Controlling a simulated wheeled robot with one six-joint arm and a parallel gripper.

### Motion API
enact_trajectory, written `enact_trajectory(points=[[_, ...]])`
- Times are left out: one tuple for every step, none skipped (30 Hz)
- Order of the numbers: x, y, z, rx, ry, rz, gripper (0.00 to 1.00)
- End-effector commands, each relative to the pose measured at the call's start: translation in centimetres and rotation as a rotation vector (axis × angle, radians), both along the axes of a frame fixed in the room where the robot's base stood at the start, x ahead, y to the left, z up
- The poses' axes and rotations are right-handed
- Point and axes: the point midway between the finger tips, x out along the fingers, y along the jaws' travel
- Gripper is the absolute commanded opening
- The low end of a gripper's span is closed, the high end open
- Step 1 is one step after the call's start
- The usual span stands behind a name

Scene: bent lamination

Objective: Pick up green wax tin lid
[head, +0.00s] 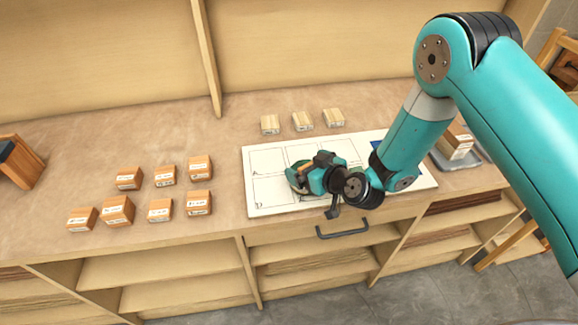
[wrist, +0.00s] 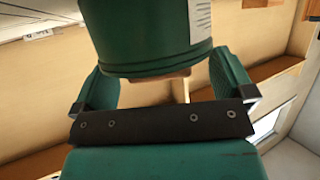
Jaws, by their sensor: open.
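A green round tin with a white label (wrist: 150,35) fills the top middle of the wrist view, with ridged bands around its lower edge. I cannot tell where the green wax tin lid ends and the tin body begins. My gripper (wrist: 163,82) is open, its two green fingers apart on the left and right of the tin. I cannot see either finger touching it. In the head view my gripper (head: 308,176) is low over the white board, and a green shape there is partly hidden by my wrist.
The white board (head: 262,205) has printed, lettered squares. Three pale wood blocks (head: 302,121) stand behind it. Several orange-brown labelled blocks (head: 118,211) stand at left. A grey tray (head: 463,162) with a block is at right. Bench space between blocks and board is bare.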

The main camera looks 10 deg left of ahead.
Motion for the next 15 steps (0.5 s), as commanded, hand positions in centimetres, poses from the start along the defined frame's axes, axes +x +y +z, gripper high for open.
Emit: enact_trajectory(points=[[0.20, -0.25, -0.15, 0.000, 0.001, -0.007, 1.00], [0.28, -0.31, -0.19, 0.000, 0.000, -0.009, 1.00], [0.34, -0.34, -0.23, 0.000, 0.000, -0.010, 1.00], [0.35, -0.35, -0.25, 0.000, 0.000, -0.011, 1.00], [0.34, -0.34, -0.25, 0.000, 0.000, -0.010, 1.00], [0.33, -0.31, -0.25, 0.000, 0.000, -0.010, 1.00], [0.31, -0.30, -0.25, 0.000, 0.000, -0.010, 1.00], [0.31, -0.27, -0.24, 0.000, 0.000, -0.009, 1.00], [0.30, -0.26, -0.24, 0.000, 0.000, -0.009, 0.93], [0.29, -0.24, -0.25, 0.000, 0.000, -0.009, 0.86], [0.28, -0.23, -0.24, 0.000, 0.000, -0.008, 0.79], [0.28, -0.21, -0.24, 0.000, 0.000, -0.008, 0.71], [0.28, -0.21, -0.24, 0.000, 0.000, -0.008, 0.71], [0.27, -0.20, -0.24, 0.000, 0.000, -0.008, 0.71], [0.26, -0.19, -0.24, 0.000, 0.000, -0.008, 0.71]])
